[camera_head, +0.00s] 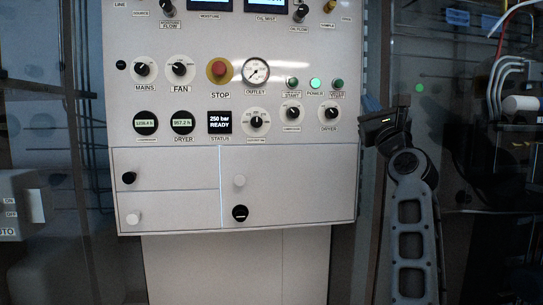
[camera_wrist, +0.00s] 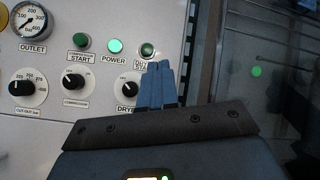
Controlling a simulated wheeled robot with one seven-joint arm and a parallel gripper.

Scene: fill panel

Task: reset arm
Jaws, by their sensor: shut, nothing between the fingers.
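My gripper (camera_wrist: 159,72) shows in the wrist view with its two blue-grey fingers together and nothing between them. The fingers overlap the panel's right edge in that view, near the DRYER knob (camera_wrist: 130,88) and the green button above it (camera_wrist: 147,50). I cannot tell whether they touch the panel. In the head view my arm stands bent at the right, beside the panel (camera_head: 290,130); the fingertips are hard to make out there.
The panel carries several knobs, a red STOP button (camera_head: 219,70), an outlet gauge (camera_head: 256,70) and a lit green POWER button (camera_head: 316,84). The status display (camera_head: 219,121) reads 250 bar READY. Closed doors lie below. Cables and equipment (camera_head: 515,80) stand at the far right.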

